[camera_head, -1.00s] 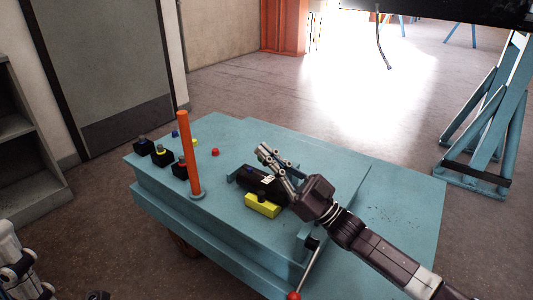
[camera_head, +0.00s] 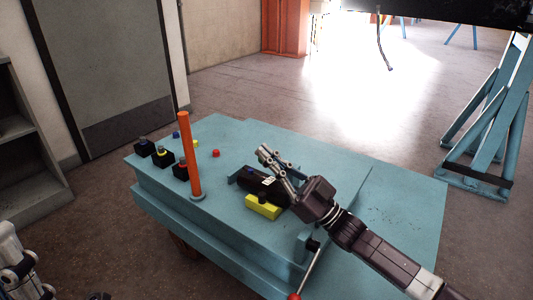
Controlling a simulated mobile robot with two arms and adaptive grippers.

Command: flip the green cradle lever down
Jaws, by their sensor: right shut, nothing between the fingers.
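I see no lever that is clearly green. A black block (camera_head: 266,186) with a blue button and a small white label sits on the teal cart (camera_head: 325,165), with a yellow block (camera_head: 262,208) with a dark knob in front of it. My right gripper (camera_head: 264,153) is shut and empty above the black block, pointing to the back left, and covers part of it. I cannot tell whether it touches the block. Pale jointed parts at the lower left edge look like my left gripper (camera_head: 14,262), cut off by the frame.
An orange post (camera_head: 189,155) stands upright on the cart's left part, near several small black blocks with coloured buttons. A rod with a red tip (camera_head: 294,296) slants down at the cart's front. A blue stand (camera_head: 490,115) is at the right. The cart's back right top is clear.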

